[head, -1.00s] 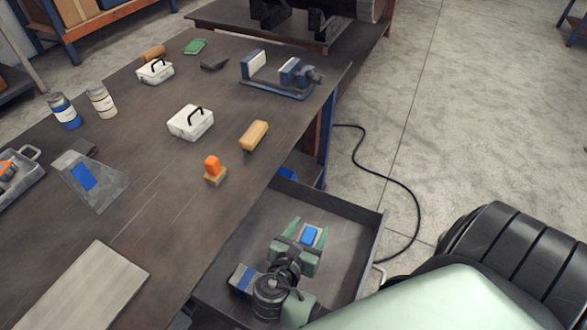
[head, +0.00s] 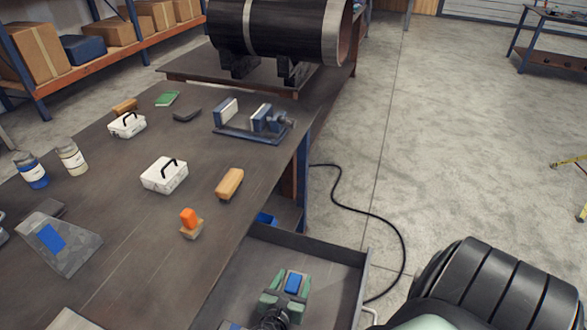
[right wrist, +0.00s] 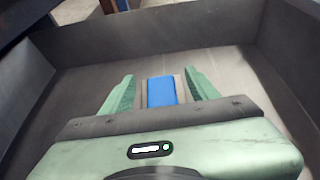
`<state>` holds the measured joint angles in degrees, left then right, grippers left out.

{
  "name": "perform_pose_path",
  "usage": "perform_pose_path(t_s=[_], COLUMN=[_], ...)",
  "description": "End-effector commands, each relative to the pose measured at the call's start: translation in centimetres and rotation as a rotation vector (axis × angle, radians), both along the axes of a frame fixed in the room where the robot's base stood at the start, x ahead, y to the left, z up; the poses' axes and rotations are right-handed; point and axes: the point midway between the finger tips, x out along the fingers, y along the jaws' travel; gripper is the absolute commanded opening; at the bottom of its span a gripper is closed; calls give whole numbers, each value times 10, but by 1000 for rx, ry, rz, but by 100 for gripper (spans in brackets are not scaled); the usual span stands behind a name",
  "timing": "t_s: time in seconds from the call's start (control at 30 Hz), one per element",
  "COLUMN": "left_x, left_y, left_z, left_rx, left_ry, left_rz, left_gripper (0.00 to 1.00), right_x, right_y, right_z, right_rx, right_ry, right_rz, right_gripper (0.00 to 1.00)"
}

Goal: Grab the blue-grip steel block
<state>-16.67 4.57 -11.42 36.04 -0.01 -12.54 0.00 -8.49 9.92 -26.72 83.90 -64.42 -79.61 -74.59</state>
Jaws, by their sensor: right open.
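The steel block with a blue grip (head: 293,283) lies in the open drawer below the bench. My right gripper (head: 287,287) is low in the drawer, with its green fingers open on either side of the block. In the right wrist view, the blue grip (right wrist: 161,91) stands between the two spread fingers (right wrist: 157,86), with a gap visible on both sides. The block's near end is hidden behind the gripper body. My left gripper is not in view.
The bench above holds a wedge-shaped metal piece with a blue patch (head: 60,245), an orange-topped stamp (head: 190,222), a tan block (head: 230,183), white cases (head: 164,175) and a blue vise (head: 255,125). A black cable (head: 360,208) lies on the floor.

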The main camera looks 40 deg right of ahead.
Motion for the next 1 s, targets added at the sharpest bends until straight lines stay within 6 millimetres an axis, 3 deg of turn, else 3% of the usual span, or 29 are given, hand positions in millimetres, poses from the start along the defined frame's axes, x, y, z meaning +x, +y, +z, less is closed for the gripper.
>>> perform_pose_path(t_s=[0.2,0.47,0.5,0.57,0.7,1.0], left_x=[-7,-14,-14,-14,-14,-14], left_y=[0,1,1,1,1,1], left_z=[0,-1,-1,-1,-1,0], left_rx=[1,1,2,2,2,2], left_ry=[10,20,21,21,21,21], left_rz=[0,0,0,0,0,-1], left_gripper=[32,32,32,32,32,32], right_x=[14,15,15,15,15,16], right_y=[-24,-27,-26,-26,-26,-26], right_z=[-11,-13,-13,-12,-12,-10], right_rx=[-1,1,1,1,1,0], right_ry=[-1,1,1,1,1,-2], right_rz=[0,-1,0,0,0,0], right_gripper=[60,60,57,41,2,0])
